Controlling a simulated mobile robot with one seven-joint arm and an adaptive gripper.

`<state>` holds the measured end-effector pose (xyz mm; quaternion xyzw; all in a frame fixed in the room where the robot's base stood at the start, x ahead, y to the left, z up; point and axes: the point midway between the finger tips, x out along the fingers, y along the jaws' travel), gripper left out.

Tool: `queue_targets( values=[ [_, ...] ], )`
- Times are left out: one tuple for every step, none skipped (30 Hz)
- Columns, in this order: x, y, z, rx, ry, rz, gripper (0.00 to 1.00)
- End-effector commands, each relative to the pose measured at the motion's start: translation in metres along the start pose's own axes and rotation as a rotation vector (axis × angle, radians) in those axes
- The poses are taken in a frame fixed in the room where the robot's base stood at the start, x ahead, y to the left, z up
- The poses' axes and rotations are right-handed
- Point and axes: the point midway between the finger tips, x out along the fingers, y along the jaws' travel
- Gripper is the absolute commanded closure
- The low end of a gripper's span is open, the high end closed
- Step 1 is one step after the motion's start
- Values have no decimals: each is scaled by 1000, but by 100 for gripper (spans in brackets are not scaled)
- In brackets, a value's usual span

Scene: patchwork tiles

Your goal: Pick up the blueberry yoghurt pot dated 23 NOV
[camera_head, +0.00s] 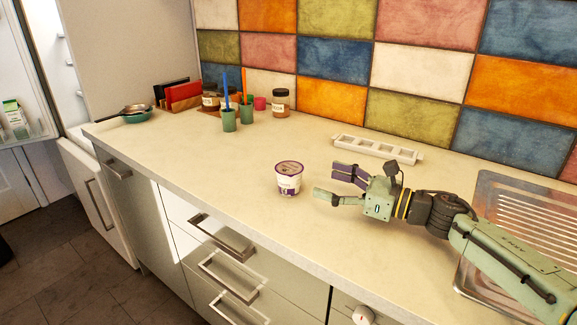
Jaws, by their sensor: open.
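A small yoghurt pot (288,180) with a white body, purple markings and a purple-brown lid stands upright on the pale counter (240,185). Its label and date are too small to read. It is the only pot of this kind in view. My gripper (336,183) is just to the right of the pot, with its fingers pointing left towards it. The fingers are spread apart and empty. A gap shows between the fingertips and the pot.
A white socket strip (377,149) lies behind my gripper near the tiled wall. Green cups (228,120) with brushes, jars (280,103) and a red rack (183,96) stand at the back left. A ridged metal drainer (530,215) is at right. Counter around the pot is clear.

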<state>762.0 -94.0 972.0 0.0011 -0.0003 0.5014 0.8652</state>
Motion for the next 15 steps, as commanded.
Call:
queue_targets(
  values=[
    [0, 0, 0, -2, 3, -2, 24],
    [3, -1, 1, -2, 4, -2, 24],
    [8, 0, 1, -2, 3, -1, 24],
    [13, 0, 2, -2, 3, 0, 24],
    [19, 0, 2, -1, 4, 0, 24],
    [26, 0, 2, -1, 4, 0, 24],
    [31, 0, 2, -1, 4, 1, 24],
    [35, 0, 2, -1, 3, -1, 24],
    [41, -1, 2, -1, 3, -1, 24],
    [44, 0, 1, -1, 3, 0, 24],
    [47, -1, 1, -1, 3, -1, 24],
    [50, -1, 1, -2, 2, -3, 24],
    [52, -1, 0, -2, 2, -4, 24],
    [53, -1, 0, -1, 3, -3, 24],
    [56, -1, 1, -1, 3, -2, 24]
  ],
)
